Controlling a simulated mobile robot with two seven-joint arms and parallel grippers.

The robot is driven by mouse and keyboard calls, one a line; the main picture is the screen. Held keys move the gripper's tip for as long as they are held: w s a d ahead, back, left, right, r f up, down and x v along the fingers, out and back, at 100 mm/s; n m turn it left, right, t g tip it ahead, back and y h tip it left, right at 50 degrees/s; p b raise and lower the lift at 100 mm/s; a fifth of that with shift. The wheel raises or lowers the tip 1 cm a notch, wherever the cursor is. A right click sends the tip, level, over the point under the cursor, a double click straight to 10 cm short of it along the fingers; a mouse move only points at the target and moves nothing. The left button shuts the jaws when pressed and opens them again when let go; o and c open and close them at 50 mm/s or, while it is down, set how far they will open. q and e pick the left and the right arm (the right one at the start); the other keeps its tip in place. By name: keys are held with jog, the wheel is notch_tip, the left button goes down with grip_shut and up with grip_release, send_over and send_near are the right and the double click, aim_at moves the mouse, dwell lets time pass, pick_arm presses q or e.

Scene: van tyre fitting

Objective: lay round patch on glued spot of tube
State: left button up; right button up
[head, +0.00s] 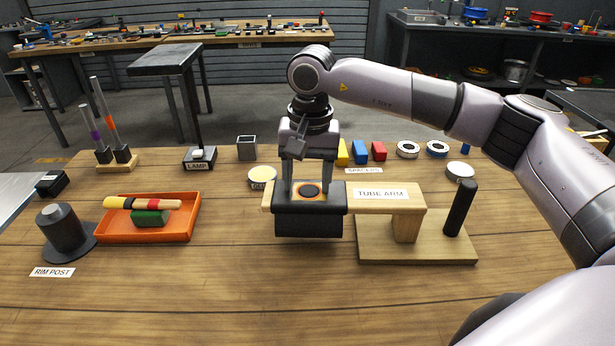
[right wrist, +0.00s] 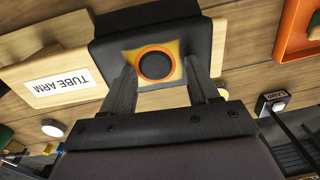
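A round patch (head: 309,190), black with an orange rim, lies on top of the black tube (head: 308,224), which hangs over the wooden tube arm (head: 410,225). In the right wrist view, the patch (right wrist: 156,65) lies flat within a yellowish glued spot (right wrist: 132,55) on the tube (right wrist: 108,47). My right gripper (head: 309,184) points down over the tube with its fingers apart, one to each side of the patch. In the right wrist view, there are visible gaps between the fingers (right wrist: 160,75) and the patch. My left gripper is out of view.
An orange tray (head: 188,228) holding a striped roller and a green block stands at left, near the rim post (head: 64,230). A pale round tin (head: 262,177), lamp (head: 200,158) and coloured spacers (head: 361,152) stand behind. The front of the bench is clear.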

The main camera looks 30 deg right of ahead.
aim_at(312, 189)
jog(key=shift+s+d+f, duration=0.3)
jog(key=shift+d+f, duration=0.05)
jog(key=shift+f, duration=0.3)
jog(key=shift+r+p, duration=0.5)
jog(key=shift+r, duration=0.05)
notch_tip(312, 189, up, 12)
jog(key=shift+r, duration=0.2)
